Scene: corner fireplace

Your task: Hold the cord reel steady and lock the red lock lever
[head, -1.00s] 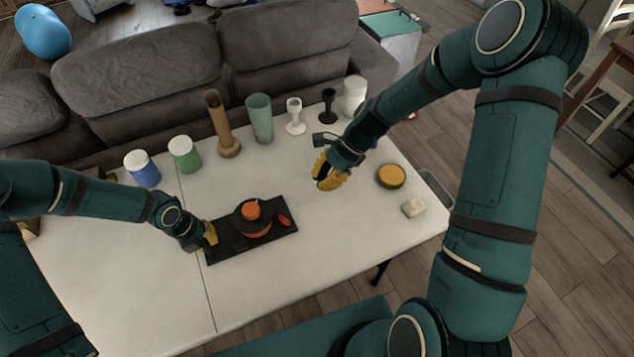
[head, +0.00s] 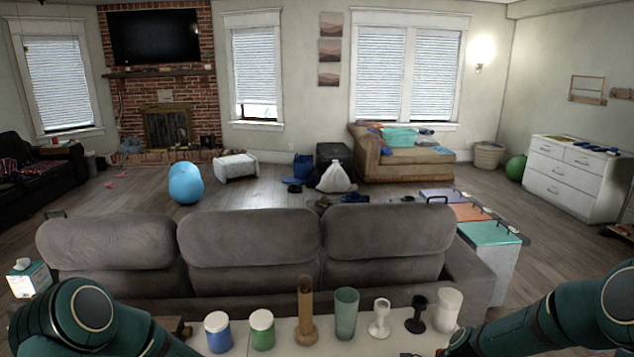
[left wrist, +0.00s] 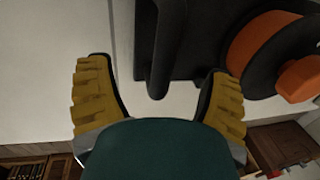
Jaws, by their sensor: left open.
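The cord reel (left wrist: 255,50), orange and black, shows in the left wrist view at the upper right, cut off by the frame edge. The dark board (left wrist: 205,12) with a rounded black bar (left wrist: 167,55) lies to its left. My left gripper (left wrist: 157,68) is open, its two yellow-padded fingers apart, with the bar's end between the fingertips. I cannot tell whether either finger touches it. The red lock lever is not in view. In the head view the reel, the board and both grippers are below the frame; only parts of my arms show.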

